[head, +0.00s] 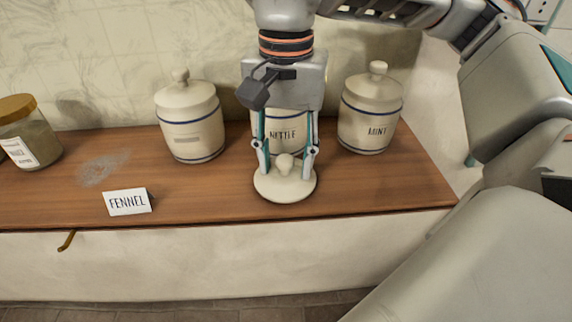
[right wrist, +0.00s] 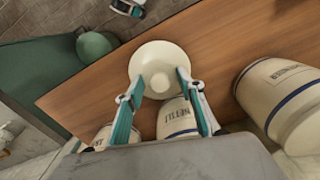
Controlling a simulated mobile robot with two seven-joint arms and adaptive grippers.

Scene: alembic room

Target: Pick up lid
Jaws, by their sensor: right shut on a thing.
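The cream lid (head: 285,188) with a round knob is in front of the NETTLE jar (head: 282,131), near the counter's front edge. My right gripper (head: 285,167) points down and is shut on the lid, its fingers on either side of the knob. The lid also shows between the fingertips in the right wrist view (right wrist: 152,57). Whether it touches the counter is hard to tell. The NETTLE jar stands behind my gripper, which hides its top. My left gripper is not in the head view.
A lidded jar (head: 189,122) stands left of the NETTLE jar and the lidded MINT jar (head: 369,112) right of it. A glass jar (head: 29,132) is at the far left. A FENNEL card (head: 127,202) stands near the front of the wooden counter (head: 220,200), whose left-middle is mostly clear.

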